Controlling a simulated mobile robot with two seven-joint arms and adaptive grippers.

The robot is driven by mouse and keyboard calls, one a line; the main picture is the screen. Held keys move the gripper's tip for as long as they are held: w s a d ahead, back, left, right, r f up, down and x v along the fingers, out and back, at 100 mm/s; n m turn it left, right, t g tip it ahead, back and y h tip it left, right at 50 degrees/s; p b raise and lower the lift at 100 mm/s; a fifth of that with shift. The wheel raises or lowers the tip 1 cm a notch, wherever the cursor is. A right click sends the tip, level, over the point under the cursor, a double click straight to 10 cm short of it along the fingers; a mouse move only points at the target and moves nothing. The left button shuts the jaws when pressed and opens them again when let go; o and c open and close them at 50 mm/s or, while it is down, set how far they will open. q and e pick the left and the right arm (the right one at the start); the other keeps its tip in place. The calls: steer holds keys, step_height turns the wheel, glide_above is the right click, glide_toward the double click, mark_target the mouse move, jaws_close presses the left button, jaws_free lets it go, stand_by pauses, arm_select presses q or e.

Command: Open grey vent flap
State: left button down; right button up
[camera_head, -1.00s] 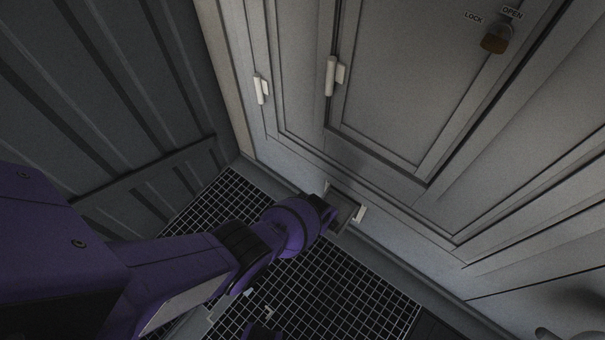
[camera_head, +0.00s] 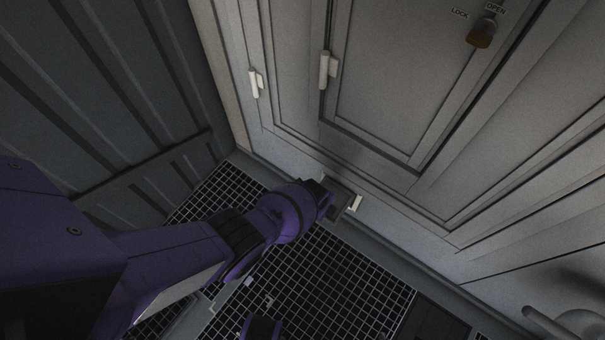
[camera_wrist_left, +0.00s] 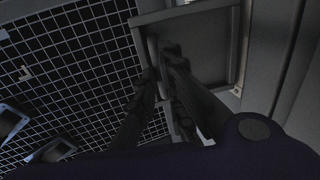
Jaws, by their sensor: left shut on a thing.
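The grey vent flap (camera_head: 343,195) is low on the pale cabinet wall, just above the floor grating, with small white pieces at its sides. In the left wrist view, a shallow grey framed panel (camera_wrist_left: 205,40) at the vent fills the upper middle. My left gripper (camera_head: 328,206) is at the flap's left side, its jaws largely hidden by my purple wrist. In the left wrist view, the dark fingers (camera_wrist_left: 160,62) are closed on the flap at the panel's left edge. The exact contact is too dark to see. My right gripper is not in view.
A door panel with white hinges (camera_head: 326,70) is above the flap, with a brown-tipped latch (camera_head: 481,33) near LOCK and OPEN labels. A dark ribbed wall (camera_head: 90,100) stands at left. Black grating (camera_head: 340,285) covers the floor. A grey rounded fitting (camera_head: 578,322) is at bottom right.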

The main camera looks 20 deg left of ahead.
arm_select(q)
steer(key=c, duration=1.9)
jaws_free()
steer(key=shift+w+d+r, duration=0.15)
steer(key=shift+w+r, duration=0.1)
steer(key=shift+w, duration=0.2)
steer(key=shift+w+d+r, duration=0.15)
steer(key=shift+w+r, duration=0.1)
steer(key=shift+w, duration=0.2)
steer(key=shift+o, duration=0.3)
steer(key=shift+s+f, duration=0.1)
steer(key=s+v, duration=0.1)
steer(key=v, duration=1.1)
steer(key=shift+f, duration=0.15)
steer(key=shift+w+a, duration=0.1)
steer(key=shift+a, duration=0.05)
